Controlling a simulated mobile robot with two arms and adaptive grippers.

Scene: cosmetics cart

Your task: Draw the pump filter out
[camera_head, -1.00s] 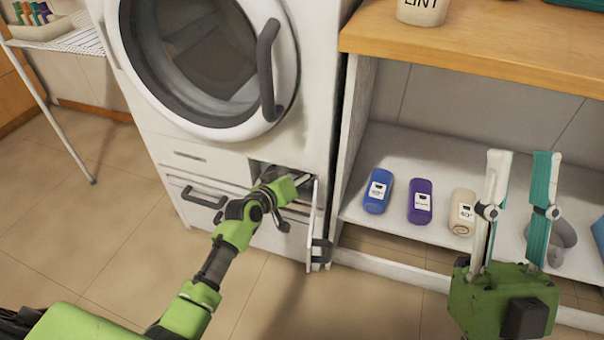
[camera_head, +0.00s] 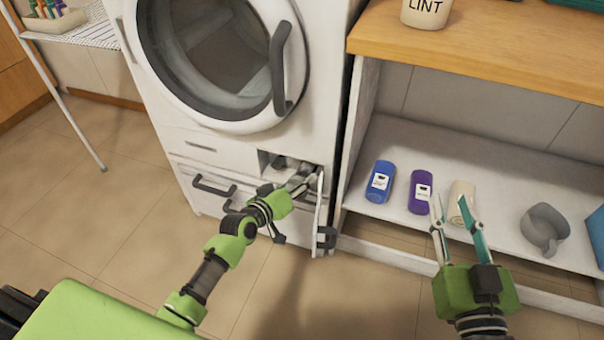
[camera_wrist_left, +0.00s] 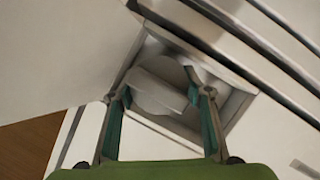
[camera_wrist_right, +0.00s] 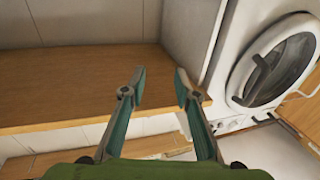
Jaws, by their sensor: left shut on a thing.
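The pump filter (camera_wrist_left: 158,92) is a pale grey piece in the square recess (camera_wrist_left: 185,125) low on the washer front, seen in the left wrist view. My left gripper (camera_wrist_left: 160,94) has its fingers on either side of it and is shut on it at the recess. In the head view, my left gripper (camera_head: 302,180) reaches into this opening beside the open hatch door (camera_head: 319,215), and the filter is mostly hidden. My right gripper (camera_head: 451,208) is open and empty in front of the low shelf. Its parted fingers also show in the right wrist view (camera_wrist_right: 160,80).
The washer (camera_head: 335,110) has a round door above the recess and drawer handles (camera_head: 213,186) to its left. The shelf holds a blue bottle (camera_head: 380,182), a purple bottle (camera_head: 420,191), a beige roll (camera_head: 461,196) and a grey cup (camera_head: 545,228). The floor in front is clear.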

